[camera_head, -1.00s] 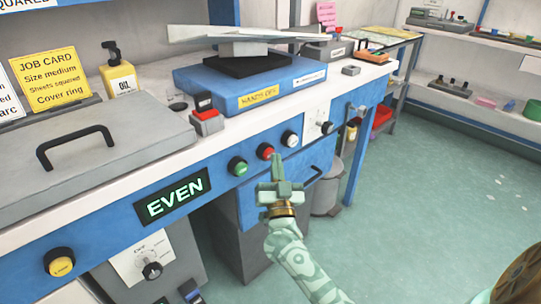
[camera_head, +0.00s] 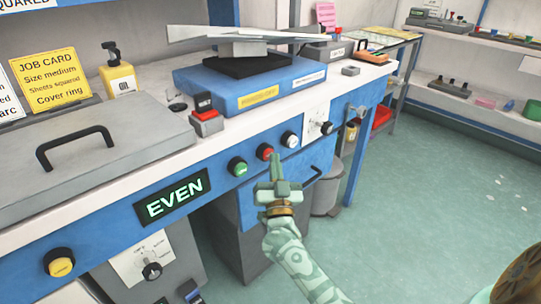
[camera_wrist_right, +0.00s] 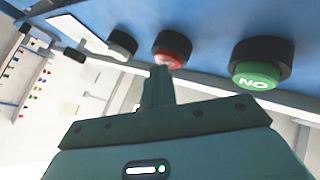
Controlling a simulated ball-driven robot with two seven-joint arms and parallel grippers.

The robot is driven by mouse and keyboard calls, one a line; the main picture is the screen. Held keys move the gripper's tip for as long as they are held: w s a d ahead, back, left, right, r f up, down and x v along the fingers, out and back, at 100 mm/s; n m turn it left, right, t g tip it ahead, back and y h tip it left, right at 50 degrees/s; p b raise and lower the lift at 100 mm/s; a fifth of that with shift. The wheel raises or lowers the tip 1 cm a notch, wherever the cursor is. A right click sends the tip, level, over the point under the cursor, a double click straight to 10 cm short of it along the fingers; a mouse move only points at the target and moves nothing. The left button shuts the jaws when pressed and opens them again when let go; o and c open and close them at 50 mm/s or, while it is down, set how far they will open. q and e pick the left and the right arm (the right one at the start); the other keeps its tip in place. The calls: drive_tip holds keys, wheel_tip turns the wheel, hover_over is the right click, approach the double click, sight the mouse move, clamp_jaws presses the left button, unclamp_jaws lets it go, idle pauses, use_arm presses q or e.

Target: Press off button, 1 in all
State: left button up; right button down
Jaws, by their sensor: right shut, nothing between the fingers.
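The red button (camera_head: 265,152) sits in a black collar on the blue front panel, between a green button (camera_head: 238,167) and a white button (camera_head: 290,139). My right gripper (camera_head: 276,158) is shut and empty, with its fingertips just in front of and slightly right of the red button. In the right wrist view the shut fingertips (camera_wrist_right: 160,72) overlap the lower edge of the red button (camera_wrist_right: 171,50). I cannot tell whether they touch it. The green button (camera_wrist_right: 257,72) there carries lettering that reads ON upside down. My left gripper is not in view.
A lit EVEN display (camera_head: 172,196) and a yellow button (camera_head: 61,263) are farther left on the panel. A dial (camera_head: 326,128) is to the right. A blue drawer front with a handle (camera_head: 312,177) lies below the buttons.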

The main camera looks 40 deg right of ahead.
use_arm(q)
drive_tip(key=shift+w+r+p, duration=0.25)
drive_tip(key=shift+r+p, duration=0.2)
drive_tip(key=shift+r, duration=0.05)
use_arm(e)
drive_tip(key=shift+s, duration=0.85)
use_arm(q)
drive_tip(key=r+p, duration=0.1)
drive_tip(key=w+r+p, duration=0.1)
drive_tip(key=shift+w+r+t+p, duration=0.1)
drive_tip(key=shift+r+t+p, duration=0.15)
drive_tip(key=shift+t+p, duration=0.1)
use_arm(e)
drive_tip(key=s, duration=0.5)
drive_tip(key=shift+d, duration=0.25)
